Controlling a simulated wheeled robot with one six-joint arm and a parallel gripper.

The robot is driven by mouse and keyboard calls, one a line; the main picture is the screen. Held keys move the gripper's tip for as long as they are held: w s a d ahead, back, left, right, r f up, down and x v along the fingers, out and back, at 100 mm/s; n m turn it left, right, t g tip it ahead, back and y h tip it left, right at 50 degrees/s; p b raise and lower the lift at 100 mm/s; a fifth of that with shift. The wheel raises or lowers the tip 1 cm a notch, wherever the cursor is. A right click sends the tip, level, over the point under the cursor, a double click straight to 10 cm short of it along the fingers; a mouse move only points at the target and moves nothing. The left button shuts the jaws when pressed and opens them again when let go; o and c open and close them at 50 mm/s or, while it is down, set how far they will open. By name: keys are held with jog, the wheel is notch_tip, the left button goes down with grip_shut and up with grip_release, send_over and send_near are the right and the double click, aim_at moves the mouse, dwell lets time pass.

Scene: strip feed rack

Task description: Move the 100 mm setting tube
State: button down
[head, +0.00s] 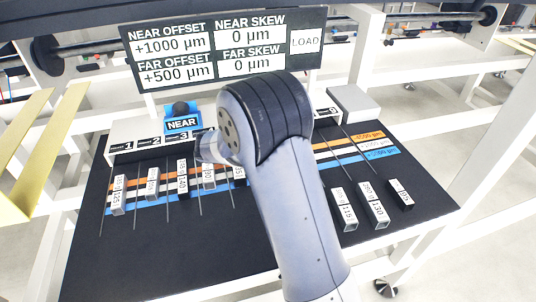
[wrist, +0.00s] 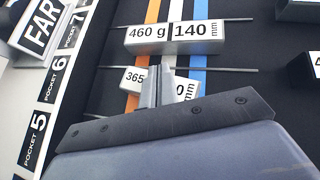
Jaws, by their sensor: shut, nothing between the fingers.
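My gripper (wrist: 165,72) is shut and empty in the wrist view. Its fingers are over or against a white block-shaped tube (wrist: 134,79) marked 365, covering part of its label; only "0 mm" shows at the right, so I cannot tell whether it is the 100 mm tube. Contact is also unclear. Beyond it is a tube labelled 460 g, 140 mm (wrist: 175,38). In the head view my arm hides the gripper's fingertips. Several labelled tubes lie left of the arm, including one marked 125 (head: 118,195) and one marked 140 (head: 182,180). No 100 label is readable.
Right of the arm lie several more tubes, including one marked 115 (head: 344,210) and one marked 130 (head: 374,206). Thin rods cross orange, white and blue stripes. A pocket strip (head: 137,143) and blue NEAR block (head: 181,117) stand behind. The dark board's front left (head: 125,255) is clear.

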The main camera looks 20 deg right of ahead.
jog(key=shift+s+f, duration=0.15)
jog(key=shift+f, duration=0.25)
jog(key=shift+s+a+f, duration=0.1)
jog(key=shift+s+a, duration=0.1)
jog(key=shift+a, duration=0.3)
jog(key=shift+w+r+p, duration=0.15)
jog(key=shift+r+p, duration=0.65)
jog(key=shift+p, duration=0.1)
jog(key=shift+a, duration=0.1)
